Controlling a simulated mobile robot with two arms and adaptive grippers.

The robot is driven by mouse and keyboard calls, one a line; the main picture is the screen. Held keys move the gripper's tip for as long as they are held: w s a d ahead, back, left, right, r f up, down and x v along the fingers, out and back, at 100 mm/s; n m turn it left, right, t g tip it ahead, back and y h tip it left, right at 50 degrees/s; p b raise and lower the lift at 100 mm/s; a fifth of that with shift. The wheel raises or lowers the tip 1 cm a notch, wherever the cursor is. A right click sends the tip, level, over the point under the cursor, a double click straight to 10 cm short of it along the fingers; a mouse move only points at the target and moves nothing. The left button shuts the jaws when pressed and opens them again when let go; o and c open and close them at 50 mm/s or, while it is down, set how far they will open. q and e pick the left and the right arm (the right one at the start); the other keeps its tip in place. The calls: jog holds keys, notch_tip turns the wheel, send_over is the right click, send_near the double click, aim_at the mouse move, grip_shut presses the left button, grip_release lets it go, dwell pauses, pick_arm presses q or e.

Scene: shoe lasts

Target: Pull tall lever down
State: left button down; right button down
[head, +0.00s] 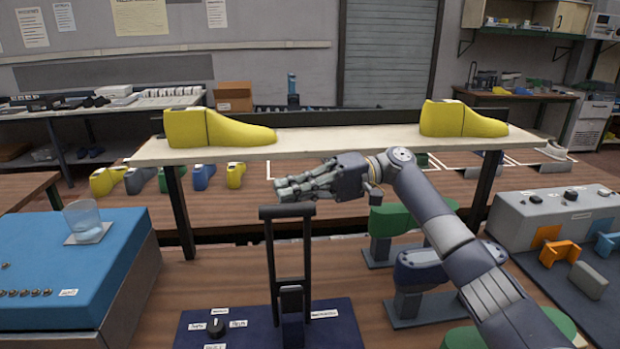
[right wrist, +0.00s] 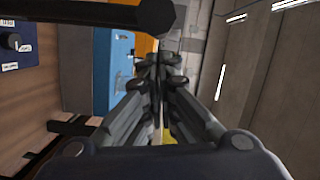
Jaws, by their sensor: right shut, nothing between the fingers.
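The tall lever (head: 307,250) is a black upright frame with a crossbar on top, standing on a dark blue base plate (head: 345,332). It stands upright. My right gripper (head: 280,190) is shut and empty. Its fingers point left, just above the lever's crossbar in the head view; I cannot tell whether they touch it. In the right wrist view the closed fingers (right wrist: 158,65) show in the middle, and the crossbar (right wrist: 90,12) runs dark across the top left beyond them. My left gripper is not in view.
A pale raised shelf (head: 330,138) with two yellow shoe lasts (head: 215,127) (head: 460,119) stands behind the lever. A blue box (head: 60,255) bearing a glass (head: 83,218) is at left. Green and blue forms (head: 400,218) stand right, near a grey box (head: 550,215).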

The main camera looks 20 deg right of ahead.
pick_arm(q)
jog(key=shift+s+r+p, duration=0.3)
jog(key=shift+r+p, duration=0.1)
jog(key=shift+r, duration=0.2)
pick_arm(e)
jog(key=a, duration=0.3)
jog(key=shift+f, duration=0.1)
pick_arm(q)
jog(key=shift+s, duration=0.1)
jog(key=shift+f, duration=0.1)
